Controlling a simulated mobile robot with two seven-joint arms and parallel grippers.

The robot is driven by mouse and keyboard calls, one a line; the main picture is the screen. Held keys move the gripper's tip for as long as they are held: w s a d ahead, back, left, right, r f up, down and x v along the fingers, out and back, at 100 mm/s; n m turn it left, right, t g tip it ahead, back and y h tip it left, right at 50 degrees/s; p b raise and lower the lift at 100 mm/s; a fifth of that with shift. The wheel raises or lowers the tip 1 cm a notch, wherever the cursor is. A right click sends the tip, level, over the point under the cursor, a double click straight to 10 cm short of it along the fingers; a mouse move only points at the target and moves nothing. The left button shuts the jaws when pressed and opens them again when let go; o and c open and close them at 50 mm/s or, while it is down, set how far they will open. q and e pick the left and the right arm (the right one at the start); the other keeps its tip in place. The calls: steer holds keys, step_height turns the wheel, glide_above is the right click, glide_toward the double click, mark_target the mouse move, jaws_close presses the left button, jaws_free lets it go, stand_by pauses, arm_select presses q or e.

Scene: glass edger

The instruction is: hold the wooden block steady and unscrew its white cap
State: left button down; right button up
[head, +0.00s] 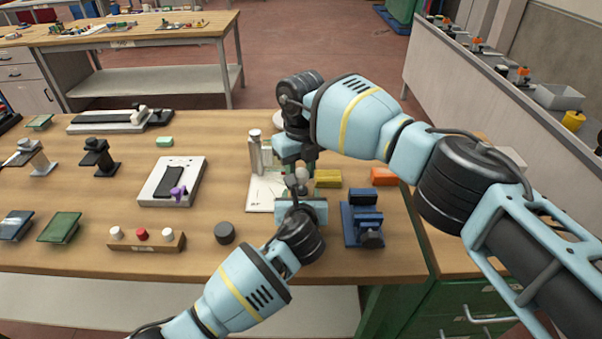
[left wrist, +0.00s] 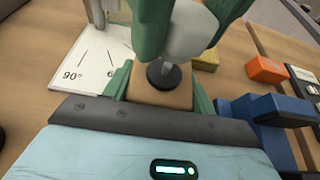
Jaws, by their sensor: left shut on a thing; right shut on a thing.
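The wooden block (left wrist: 150,99) is between the green fingers of my left gripper (left wrist: 162,88), which is shut on it. A black disc (left wrist: 163,76) with a short metal stem stands on top of the block. The white cap (left wrist: 190,38) is above the stem, between the green fingers of my right gripper (left wrist: 188,25), which is shut on it. I cannot tell whether the cap still touches the stem. In the head view, my left gripper (head: 301,198) is below my right gripper (head: 301,168); the cap shows small between them and the block is largely hidden.
A white angle card (head: 262,196) lies left of the grippers. Yellow (head: 328,179) and orange (head: 384,176) blocks and a blue vise-like device (head: 362,218) are close on the right. A wooden strip with several knobs (head: 146,241) and a dark cylinder (head: 225,233) stand on the left.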

mark_target(301, 172)
steer(key=shift+r, duration=0.1)
steer(key=shift+r, duration=1.95)
arm_select(q)
steer(key=shift+c, duration=2.1)
jaws_free()
steer(key=shift+s, duration=0.1)
steer(key=shift+s+r, duration=0.2)
steer(key=shift+s, duration=0.35)
arm_select(e)
steer(key=shift+f, duration=0.15)
arm_select(q)
steer(key=v, duration=1)
steer(key=shift+s+r, duration=0.2)
steer(key=shift+s, duration=0.05)
